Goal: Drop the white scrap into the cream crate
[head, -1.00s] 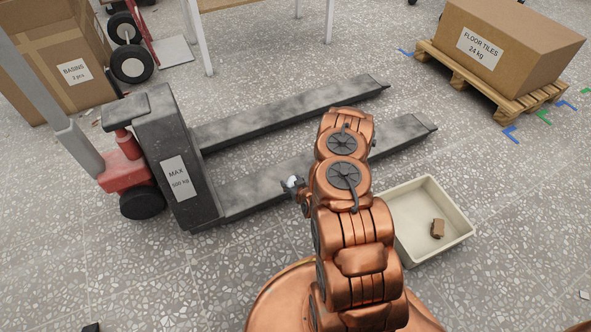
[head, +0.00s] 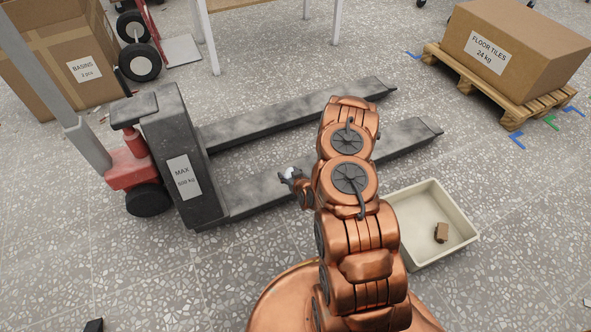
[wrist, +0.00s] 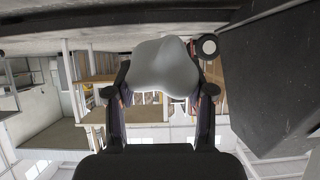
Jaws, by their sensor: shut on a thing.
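The white scrap (wrist: 162,68) sits between the fingertips of my gripper (wrist: 162,90) in the wrist view, and the gripper is shut on it. In the head view a small pale part of the scrap (head: 291,173) shows left of my arm. My gripper (head: 290,177) is mostly hidden there behind the arm, in front of the pallet truck forks. The cream crate (head: 462,217) stands on the floor right of my arm. A small brown piece lies in it, and my arm hides its left edge. The scrap is left of the crate and apart from it.
A pallet truck (head: 178,150) with two dark forks stands behind and left of my arm. A cardboard box of floor tiles (head: 520,45) sits on a wooden pallet (head: 500,98) at the back right. A basins box (head: 50,60) is at the back left. Open floor lies right of the crate.

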